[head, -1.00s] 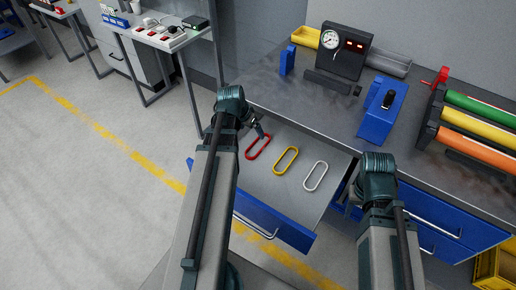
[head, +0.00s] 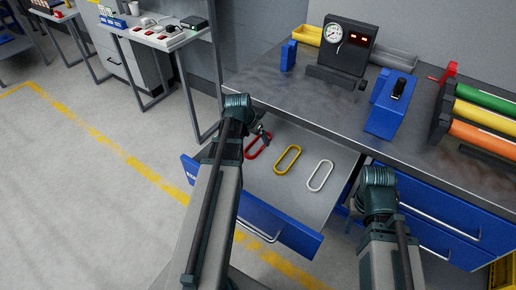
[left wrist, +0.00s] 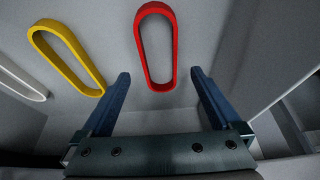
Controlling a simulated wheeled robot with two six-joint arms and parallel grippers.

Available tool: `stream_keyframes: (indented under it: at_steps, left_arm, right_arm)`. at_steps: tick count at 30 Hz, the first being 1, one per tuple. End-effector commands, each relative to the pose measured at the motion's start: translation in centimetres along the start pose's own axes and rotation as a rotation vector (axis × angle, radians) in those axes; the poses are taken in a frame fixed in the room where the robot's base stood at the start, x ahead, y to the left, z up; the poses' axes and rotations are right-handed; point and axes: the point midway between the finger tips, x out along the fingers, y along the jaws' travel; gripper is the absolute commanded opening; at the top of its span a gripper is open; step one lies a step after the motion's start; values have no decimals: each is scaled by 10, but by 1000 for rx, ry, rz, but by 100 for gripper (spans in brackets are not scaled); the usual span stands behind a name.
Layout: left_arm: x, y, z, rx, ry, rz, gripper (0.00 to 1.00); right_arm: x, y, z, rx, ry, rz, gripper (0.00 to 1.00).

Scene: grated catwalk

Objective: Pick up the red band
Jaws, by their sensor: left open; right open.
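The red band (head: 252,155), a long oval loop, lies in the open drawer (head: 306,212), left of the yellow band (head: 279,168) and the white band (head: 314,186). My left gripper (head: 264,132) is open over the red band's far end and hides part of it in the head view. In the left wrist view, the red band (left wrist: 160,87) lies just ahead of the gap between my open left fingers (left wrist: 160,76), not gripped. The yellow band (left wrist: 66,60) is at left there. My right gripper (head: 352,208) is empty by the drawer's right side, mostly hidden.
The workbench (head: 300,88) extends over the drawer's back. It carries a gauge box (head: 347,45), a blue device (head: 390,108) and a rack of coloured rolls (head: 484,130). The floor at left is open.

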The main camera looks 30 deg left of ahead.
Motion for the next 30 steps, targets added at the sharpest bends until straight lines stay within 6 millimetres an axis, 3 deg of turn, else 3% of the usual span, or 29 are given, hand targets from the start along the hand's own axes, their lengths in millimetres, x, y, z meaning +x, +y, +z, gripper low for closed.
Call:
stream_keyframes:
  at_steps: [1,7,27,30]
  left_arm:
    - [13,0,2,0,0,0,98]
    - [34,0,2,1,0,0,98]
    - [37,0,2,0,0,0,98]
    - [36,0,2,0,0,0,83]
  right_arm:
    - [13,-1,-1,0,0,0,50]
    - [32,-3,-2,0,0,0,50]
    - [35,-3,-2,0,0,0,50]
    - [34,-3,-2,0,0,0,50]
